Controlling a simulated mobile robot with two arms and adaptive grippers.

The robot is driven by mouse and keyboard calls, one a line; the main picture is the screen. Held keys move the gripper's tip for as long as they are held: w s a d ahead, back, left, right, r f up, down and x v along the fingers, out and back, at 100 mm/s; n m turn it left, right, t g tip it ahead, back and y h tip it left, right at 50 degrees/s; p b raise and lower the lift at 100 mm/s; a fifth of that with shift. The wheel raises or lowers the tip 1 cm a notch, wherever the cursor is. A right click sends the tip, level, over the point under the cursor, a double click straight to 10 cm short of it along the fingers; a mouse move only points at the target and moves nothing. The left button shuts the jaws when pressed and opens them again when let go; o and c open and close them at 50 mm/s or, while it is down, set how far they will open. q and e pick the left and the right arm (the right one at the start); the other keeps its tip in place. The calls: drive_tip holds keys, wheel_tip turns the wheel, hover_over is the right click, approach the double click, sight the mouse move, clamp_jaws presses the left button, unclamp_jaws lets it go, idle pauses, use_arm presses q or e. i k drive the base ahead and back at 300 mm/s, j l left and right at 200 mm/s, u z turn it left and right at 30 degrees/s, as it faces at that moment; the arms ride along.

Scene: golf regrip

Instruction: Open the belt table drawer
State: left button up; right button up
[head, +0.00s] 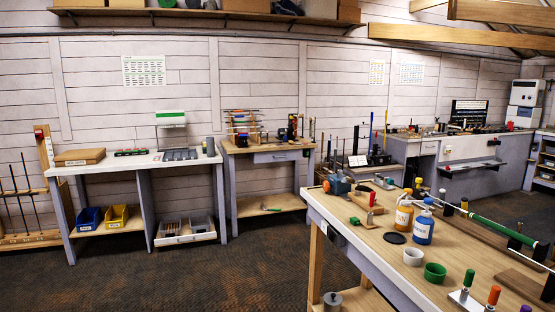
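A wooden-topped table (240,147) stands against the back wall, left of centre. A grey drawer front (278,157) with a small dark handle sits under its top and looks shut. This may be the belt table; no label I can read confirms it. Another drawer-like front (428,148) shows under the grey bench further right. Neither of my grippers is in view.
A workbench (350,232) with bottles, cups and a golf club fills the right foreground. A white-topped table (110,166) with blue and yellow bins below stands left of the drawer table. Dark floor (200,275) is open in front of both tables.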

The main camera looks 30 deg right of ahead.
sight(293, 154)
drive_tip(key=i+l, duration=0.75)
drive_tip(key=i, duration=0.3)
drive_tip(key=i+l, duration=0.2)
drive_tip(key=i, duration=0.35)
drive_tip(key=i+l, duration=0.2)
drive_tip(key=i, duration=0.3)
drive_tip(key=i+l, duration=0.2)
drive_tip(key=i, duration=0.35)
drive_tip(key=i+l, duration=0.2)
drive_tip(key=i, duration=0.3)
drive_tip(key=i+l, duration=0.25)
drive_tip(key=i, duration=0.3)
drive_tip(key=i+l, duration=0.2)
drive_tip(key=i, duration=0.3)
drive_tip(key=i+l, duration=1.15)
drive_tip(key=i, duration=0.15)
